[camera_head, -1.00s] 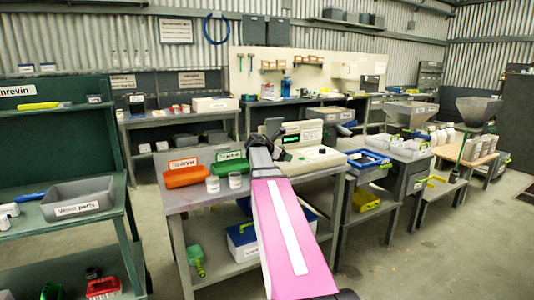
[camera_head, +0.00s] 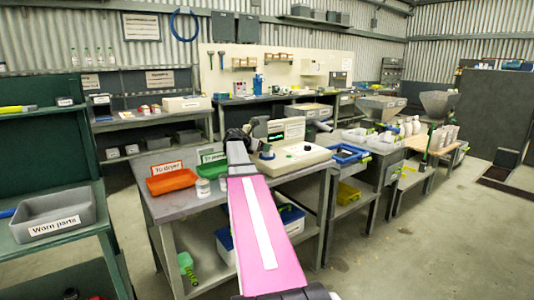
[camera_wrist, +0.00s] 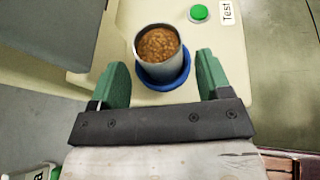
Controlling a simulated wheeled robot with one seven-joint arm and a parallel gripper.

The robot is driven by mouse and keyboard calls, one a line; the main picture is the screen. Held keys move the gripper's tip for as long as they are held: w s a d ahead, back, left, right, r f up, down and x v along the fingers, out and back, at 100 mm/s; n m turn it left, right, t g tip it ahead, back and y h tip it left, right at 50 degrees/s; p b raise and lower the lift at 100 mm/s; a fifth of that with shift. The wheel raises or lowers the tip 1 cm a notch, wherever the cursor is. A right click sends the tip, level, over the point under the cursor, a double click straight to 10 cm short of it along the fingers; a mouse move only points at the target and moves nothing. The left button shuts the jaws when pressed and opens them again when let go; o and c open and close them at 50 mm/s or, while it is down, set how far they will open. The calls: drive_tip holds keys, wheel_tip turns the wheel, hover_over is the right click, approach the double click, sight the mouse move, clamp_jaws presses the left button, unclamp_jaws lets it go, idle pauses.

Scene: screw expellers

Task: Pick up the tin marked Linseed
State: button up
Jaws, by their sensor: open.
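In the wrist view a metal tin (camera_wrist: 143,71) full of brown grains sits on a round blue base (camera_wrist: 178,80) on a cream machine (camera_wrist: 118,43). No label on this tin can be read. My gripper (camera_wrist: 162,62) is open, its green fingers on either side of the tin in the picture; how far it is from the tin is unclear. In the head view two small pale tins, one on the left (camera_head: 203,188) and one on the right (camera_head: 223,183), stand on the grey bench; their labels are too small to read. The machine (camera_head: 303,155) stands behind my arm.
An orange tray (camera_head: 171,183) marked "To dryer" and a green tray (camera_head: 212,170) stand on the bench (camera_head: 165,207). A green button (camera_wrist: 199,13) marked "Test" is on the machine. Open floor lies at right.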

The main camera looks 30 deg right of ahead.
drive_tip(key=x, duration=0.5)
drive_tip(key=shift+w, duration=0.1)
drive_tip(key=c, duration=0.8)
drive_tip(key=shift+r, duration=0.1)
